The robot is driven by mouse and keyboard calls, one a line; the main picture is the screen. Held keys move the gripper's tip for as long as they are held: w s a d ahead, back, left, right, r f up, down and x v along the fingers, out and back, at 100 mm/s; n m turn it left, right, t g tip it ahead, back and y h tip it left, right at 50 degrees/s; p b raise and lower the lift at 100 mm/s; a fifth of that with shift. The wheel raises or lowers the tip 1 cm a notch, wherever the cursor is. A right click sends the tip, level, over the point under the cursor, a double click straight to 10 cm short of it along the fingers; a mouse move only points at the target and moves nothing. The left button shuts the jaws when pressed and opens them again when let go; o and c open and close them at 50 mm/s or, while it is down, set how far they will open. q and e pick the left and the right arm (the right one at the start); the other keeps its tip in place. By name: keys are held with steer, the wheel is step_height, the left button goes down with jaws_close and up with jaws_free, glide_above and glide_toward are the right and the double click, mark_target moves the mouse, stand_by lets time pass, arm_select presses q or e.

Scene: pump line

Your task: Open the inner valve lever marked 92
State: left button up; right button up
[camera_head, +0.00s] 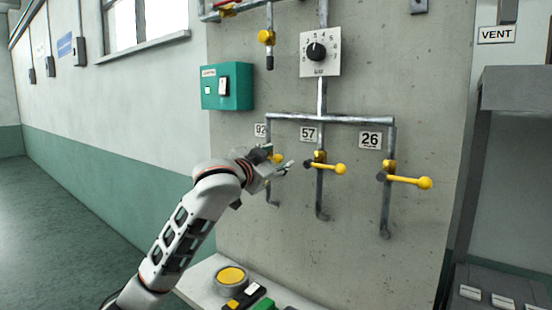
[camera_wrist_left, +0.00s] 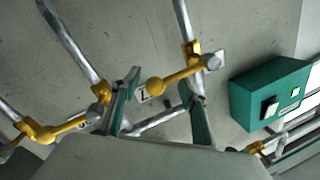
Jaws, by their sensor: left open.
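The inner valve lever marked 92 is yellow with a ball end. In the head view it (camera_head: 277,158) is mostly hidden behind my left gripper (camera_head: 279,163). In the left wrist view the lever (camera_wrist_left: 178,77) lies crosswise to its pipe. Its ball end shows between the fingers of my open left gripper (camera_wrist_left: 161,80); I cannot tell if they touch. The plate marked 92 (camera_head: 261,130) is partly visible above the gripper. My right gripper is not in view.
Lever 57 (camera_head: 340,169) and lever 26 (camera_head: 424,183) stick out to the right. A dial (camera_head: 318,50) and a teal box (camera_head: 235,86) are on the wall above. A button panel (camera_head: 205,269) stands below. The floor at left is clear.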

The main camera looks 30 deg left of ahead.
arm_select(q)
steer(key=shift+d, duration=0.1)
jaws_close()
steer(key=shift+f, duration=0.15)
